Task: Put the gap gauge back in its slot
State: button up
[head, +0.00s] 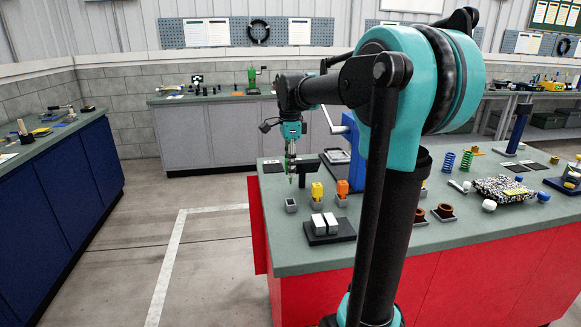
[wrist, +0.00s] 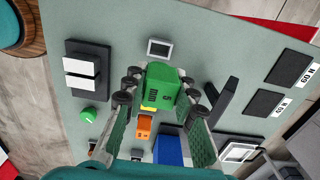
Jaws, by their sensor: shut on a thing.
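My gripper (wrist: 160,92) is shut on a green block-shaped piece, seemingly the gap gauge (wrist: 158,82), with dark marks on its face. In the head view my gripper (head: 291,166) points down above the red counter's left end, and the green piece shows as a small sliver between its fingers. A small grey square socket (head: 291,205) stands empty on the counter near and below the gripper; it also shows in the wrist view (wrist: 160,48), just beyond the green piece. Whether the piece's lower end touches anything cannot be told.
A yellow piece (head: 317,192) and an orange piece (head: 342,190) stand in similar sockets to the right. A black tray with white blocks (head: 325,226) lies in front. A black stand (head: 306,167) and blue upright (head: 351,140) are close behind. A green round thing (wrist: 88,115) shows in the wrist view.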

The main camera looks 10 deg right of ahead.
jog(key=shift+f, duration=2.8)
jog(key=shift+f, duration=2.1)
jog(key=o, duration=1.1)
notch_tip(320, 180, up, 12)
jog(key=shift+r, duration=0.1)
jog(key=shift+s, duration=0.1)
